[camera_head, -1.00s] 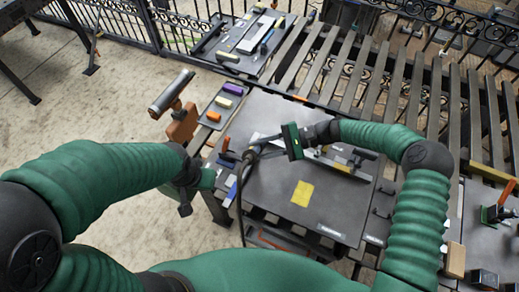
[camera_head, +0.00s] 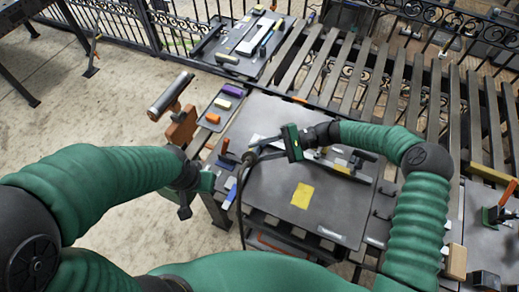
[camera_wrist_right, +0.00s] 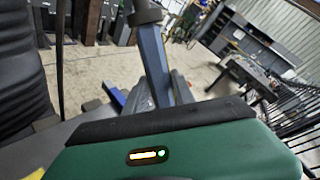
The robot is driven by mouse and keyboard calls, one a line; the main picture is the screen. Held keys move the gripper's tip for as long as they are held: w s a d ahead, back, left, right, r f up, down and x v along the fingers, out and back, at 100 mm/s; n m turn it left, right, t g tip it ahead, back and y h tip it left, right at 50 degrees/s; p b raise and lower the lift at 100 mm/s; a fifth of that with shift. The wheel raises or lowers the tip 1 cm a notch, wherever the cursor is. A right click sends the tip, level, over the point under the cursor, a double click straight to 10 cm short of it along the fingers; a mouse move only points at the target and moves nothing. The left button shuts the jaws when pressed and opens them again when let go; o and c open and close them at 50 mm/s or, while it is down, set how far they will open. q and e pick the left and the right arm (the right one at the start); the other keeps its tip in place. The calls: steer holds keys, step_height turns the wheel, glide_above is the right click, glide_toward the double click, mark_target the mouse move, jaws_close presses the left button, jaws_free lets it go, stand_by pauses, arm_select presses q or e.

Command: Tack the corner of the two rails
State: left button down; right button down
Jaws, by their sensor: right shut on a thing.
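My right gripper (camera_head: 268,148) is over the left part of the dark work table (camera_head: 335,215). It is shut on a dark torch-like tool (camera_head: 248,160) with a cable hanging from it.
An orange-handled clamp (camera_head: 224,147) and a blue-handled one (camera_head: 230,192) are at the table's left edge. A yellow sheet (camera_head: 302,195) lies on the clear front area. A brown block with a grey cylinder (camera_head: 171,93) stands left. A tray (camera_head: 221,108) holds coloured blocks.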

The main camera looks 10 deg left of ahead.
mark_target(252, 159)
steer(key=shift+s+r+p, duration=0.45)
steer(key=shift+r+p, duration=0.4)
steer(key=shift+p, duration=0.2)
steer(key=s+r+p, duration=0.2)
steer(key=p, duration=0.1)
steer(key=s+r+p, duration=0.3)
steer(key=p, duration=0.1)
steer(key=shift+s+a+r, duration=0.15)
steer(key=shift+r, duration=0.1)
steer(key=shift+s+r+p, duration=0.15)
steer(key=shift+s+p, duration=0.2)
steer(key=shift+p, duration=0.05)
